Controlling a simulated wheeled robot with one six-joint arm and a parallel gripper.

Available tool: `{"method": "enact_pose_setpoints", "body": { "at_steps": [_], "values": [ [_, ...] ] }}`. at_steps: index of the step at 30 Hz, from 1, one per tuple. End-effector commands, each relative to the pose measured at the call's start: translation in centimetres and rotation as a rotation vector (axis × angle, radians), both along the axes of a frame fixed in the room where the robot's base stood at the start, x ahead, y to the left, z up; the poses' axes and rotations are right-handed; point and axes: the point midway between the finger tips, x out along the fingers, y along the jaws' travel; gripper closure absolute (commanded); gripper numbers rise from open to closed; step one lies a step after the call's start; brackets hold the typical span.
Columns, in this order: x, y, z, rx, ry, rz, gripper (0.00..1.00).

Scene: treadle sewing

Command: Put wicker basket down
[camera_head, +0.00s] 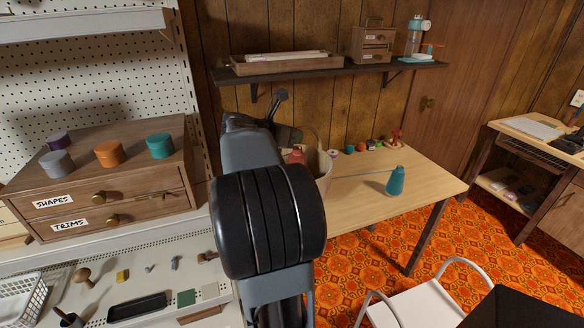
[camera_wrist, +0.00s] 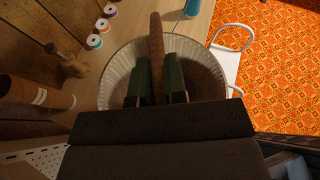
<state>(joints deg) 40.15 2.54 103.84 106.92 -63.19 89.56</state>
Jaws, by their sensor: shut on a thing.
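The wicker basket is pale, round and ribbed, with an arched brown handle; in the wrist view its rim (camera_wrist: 108,82) surrounds my fingers. My gripper (camera_wrist: 158,82) is shut on the handle, one green-padded finger on each side. In the head view the basket (camera_head: 325,172) shows only in part, behind my black arm, over the left part of the wooden table (camera_head: 432,186). It looks upright. Its base is hidden, so I cannot tell whether it touches the table.
A teal cone (camera_head: 395,181) stands on the table to the right of the basket. Small coloured spools (camera_head: 362,148) line the back edge by the wall. A dark shelf (camera_head: 330,72) hangs above. The table's front right is clear. A white chair (camera_head: 415,300) stands in front.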

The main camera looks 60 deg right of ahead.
Motion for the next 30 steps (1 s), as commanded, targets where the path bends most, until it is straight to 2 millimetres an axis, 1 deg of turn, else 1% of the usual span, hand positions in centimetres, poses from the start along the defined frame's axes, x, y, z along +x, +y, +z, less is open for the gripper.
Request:
{"method": "enact_pose_setpoints", "body": {
  "at_steps": [1, 8, 9, 12, 15, 19, 26, 30],
  "values": [
    [0.6, -0.9, -0.3, 0.000, 0.002, 0.000, 1.00],
    [3.4, -4.6, -2.3, 0.000, 0.001, -0.001, 1.00],
    [3.8, -5.2, -2.8, -0.001, 0.002, 0.000, 1.00],
    [4.5, -6.1, -4.4, 0.000, 0.002, 0.000, 1.00],
    [5.2, -7.0, -5.8, -0.001, 0.001, 0.001, 1.00],
    [5.8, -7.8, -7.0, -0.002, 0.000, 0.001, 1.00],
    [6.3, -8.5, -8.0, -0.002, -0.001, 0.001, 1.00],
    [6.6, -8.8, -9.6, 0.000, 0.003, 0.000, 1.00]
  ]
}}
